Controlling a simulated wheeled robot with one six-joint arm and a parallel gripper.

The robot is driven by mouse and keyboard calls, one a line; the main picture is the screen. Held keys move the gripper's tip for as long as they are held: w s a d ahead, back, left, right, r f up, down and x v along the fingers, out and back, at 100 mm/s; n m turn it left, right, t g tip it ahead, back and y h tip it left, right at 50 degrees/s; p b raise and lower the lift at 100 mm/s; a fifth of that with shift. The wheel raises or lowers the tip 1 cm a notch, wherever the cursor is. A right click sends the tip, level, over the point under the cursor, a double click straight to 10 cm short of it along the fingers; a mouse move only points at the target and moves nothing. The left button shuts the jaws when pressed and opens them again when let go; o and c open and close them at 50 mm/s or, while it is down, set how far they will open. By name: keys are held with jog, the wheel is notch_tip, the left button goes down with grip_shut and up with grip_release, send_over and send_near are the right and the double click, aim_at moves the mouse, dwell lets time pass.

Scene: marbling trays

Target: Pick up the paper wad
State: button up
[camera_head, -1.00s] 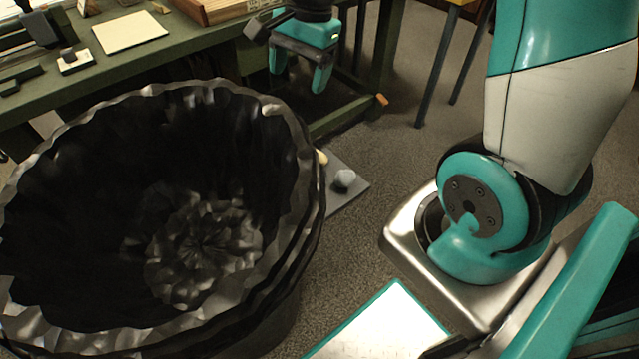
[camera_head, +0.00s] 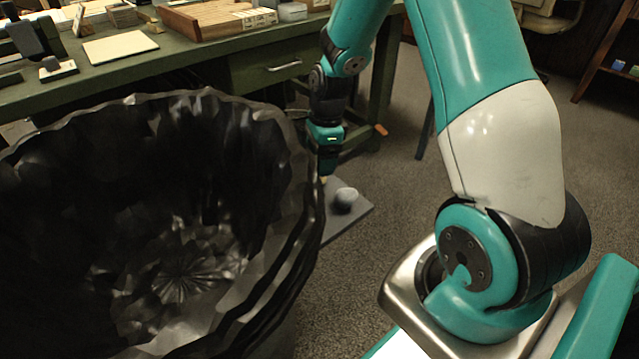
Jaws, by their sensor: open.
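A rounded grey lump (camera_head: 344,200), which looks like the paper wad, lies on a flat grey board (camera_head: 352,222) on the floor. A small pale beige piece (camera_head: 323,180) shows at the bin's rim, mostly hidden; I cannot tell its shape. My gripper (camera_head: 327,171) points down above the far left part of the board, just behind the lump in the picture. It is seen edge-on, close over the beige piece. Its jaws are open, and I see nothing held. Whether a fingertip touches the beige piece is unclear.
A large bin with a crumpled black liner (camera_head: 215,105) fills the left and hides part of the board. A green workbench (camera_head: 190,62) with a wooden tray (camera_head: 205,22) stands behind. An orange piece (camera_head: 381,130) lies near the bench leg. Carpet right of the board is clear.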

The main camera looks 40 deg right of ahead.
aim_at(319, 179)
jog(key=f+b, duration=0.1)
jog(key=f, duration=0.2)
jog(key=f+b, duration=0.1)
jog(key=f, duration=0.1)
jog(key=shift+a+f, duration=0.2)
jog(key=shift+f, duration=0.2)
jog(key=shift+r, duration=0.1)
jog(key=shift+c, duration=0.2)
jog(key=c, duration=0.9)
